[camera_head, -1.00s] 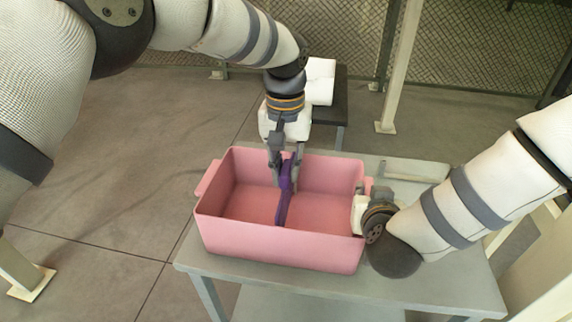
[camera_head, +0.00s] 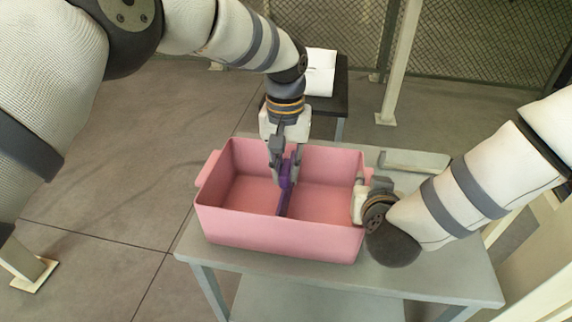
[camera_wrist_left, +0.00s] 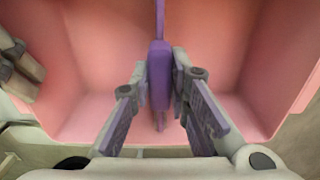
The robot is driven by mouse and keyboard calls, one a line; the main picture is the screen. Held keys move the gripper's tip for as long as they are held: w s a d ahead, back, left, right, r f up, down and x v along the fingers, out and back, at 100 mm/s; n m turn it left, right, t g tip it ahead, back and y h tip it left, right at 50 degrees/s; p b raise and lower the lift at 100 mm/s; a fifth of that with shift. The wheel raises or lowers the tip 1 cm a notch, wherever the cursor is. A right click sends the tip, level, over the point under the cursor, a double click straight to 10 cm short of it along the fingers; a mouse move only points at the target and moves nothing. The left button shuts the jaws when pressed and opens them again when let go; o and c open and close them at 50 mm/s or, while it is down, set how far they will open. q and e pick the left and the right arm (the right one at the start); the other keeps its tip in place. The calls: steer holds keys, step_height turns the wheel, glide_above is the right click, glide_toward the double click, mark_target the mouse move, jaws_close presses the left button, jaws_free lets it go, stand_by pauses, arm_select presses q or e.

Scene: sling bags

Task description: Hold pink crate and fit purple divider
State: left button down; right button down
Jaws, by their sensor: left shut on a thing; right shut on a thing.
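The pink crate (camera_head: 275,236) stands upright on the grey table. The thin purple divider (camera_head: 283,203) stands inside it near the middle, running from front to back between the long walls. My left gripper (camera_head: 282,182) points down into the crate from above and is shut on the divider. In the left wrist view the divider (camera_wrist_left: 160,72) lies between the two fingers. My right gripper (camera_head: 361,200) is at the crate's right end, shut on that end; its fingertips are partly hidden. I cannot tell whether the divider's lower edge touches the crate floor.
The grey table (camera_head: 420,277) has bare room in front of the crate. A flat grey bar (camera_head: 412,162) lies at its back right. Behind stands a dark stand (camera_head: 330,105) with a white object (camera_head: 320,72) on it. A mesh fence (camera_head: 460,45) closes the back.

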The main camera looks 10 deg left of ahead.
arm_select(q)
steer(key=shift+f, duration=0.55)
steer(key=c, duration=1.4)
jaws_free()
steer(key=shift+c, duration=0.2)
step_height(320, 180, up, 12)
arm_select(e)
steer(key=c, duration=1.4)
jaws_free()
steer(key=shift+o, duration=0.2)
steer(key=shift+s, duration=0.1)
